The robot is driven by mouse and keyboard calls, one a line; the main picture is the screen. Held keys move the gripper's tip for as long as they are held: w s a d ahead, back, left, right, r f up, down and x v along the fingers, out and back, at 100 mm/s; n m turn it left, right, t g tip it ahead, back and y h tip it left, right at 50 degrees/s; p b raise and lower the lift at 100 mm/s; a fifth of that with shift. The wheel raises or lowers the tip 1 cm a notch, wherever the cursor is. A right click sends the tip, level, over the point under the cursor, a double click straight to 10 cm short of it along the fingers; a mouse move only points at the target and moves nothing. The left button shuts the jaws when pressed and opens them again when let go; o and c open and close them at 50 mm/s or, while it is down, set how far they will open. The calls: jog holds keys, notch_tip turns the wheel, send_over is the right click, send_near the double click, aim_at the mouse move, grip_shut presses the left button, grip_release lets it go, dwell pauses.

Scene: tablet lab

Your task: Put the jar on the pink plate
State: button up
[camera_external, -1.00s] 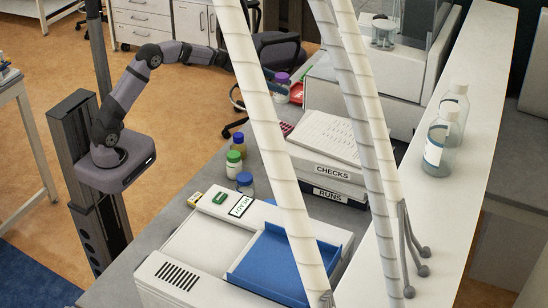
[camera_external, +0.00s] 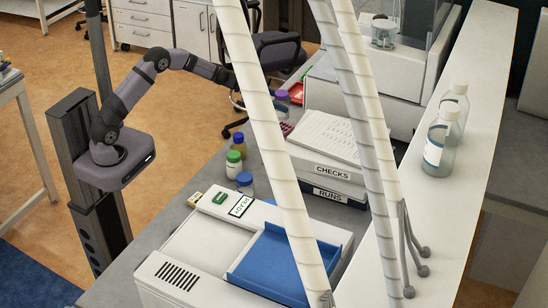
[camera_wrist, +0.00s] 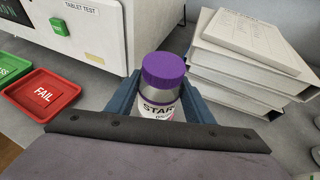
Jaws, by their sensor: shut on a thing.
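The jar (camera_wrist: 163,72) has a purple lid, a clear body and a white label starting "STAR". It is upright between the two blue fingers of my gripper (camera_wrist: 158,102), which is shut on it. In the external view, the jar (camera_external: 281,97) shows just right of the front white ribbed column, which hides part of my gripper. A small pink flat thing (camera_external: 287,128) lies near the jar, left of the binders; it may be the pink plate. It is partly hidden by that column, and I do not see it in the wrist view.
A red FAIL tray (camera_wrist: 42,94) and a green tray (camera_wrist: 10,68) lie left of the jar. A white tablet test machine (camera_wrist: 100,30) stands behind. Stacked binders (camera_wrist: 245,60) stand on the right. Other jars (camera_external: 235,160) stand nearer the external camera, beside a device with a blue tray (camera_external: 275,265).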

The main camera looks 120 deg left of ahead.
jog(key=shift+f+p, duration=0.35)
jog(key=shift+f, duration=1.4)
jog(key=shift+f, duration=0.2)
jog(key=o, duration=1.3)
jog(key=shift+o, duration=0.2)
jog(key=shift+r, duration=0.25)
jog(key=shift+s+d, duration=0.1)
jog(key=shift+s, duration=0.25)
jog(key=b+v, duration=0.4)
jog(key=v, duration=0.7)
jog(key=shift+r, duration=0.15)
jog(key=shift+d, duration=0.15)
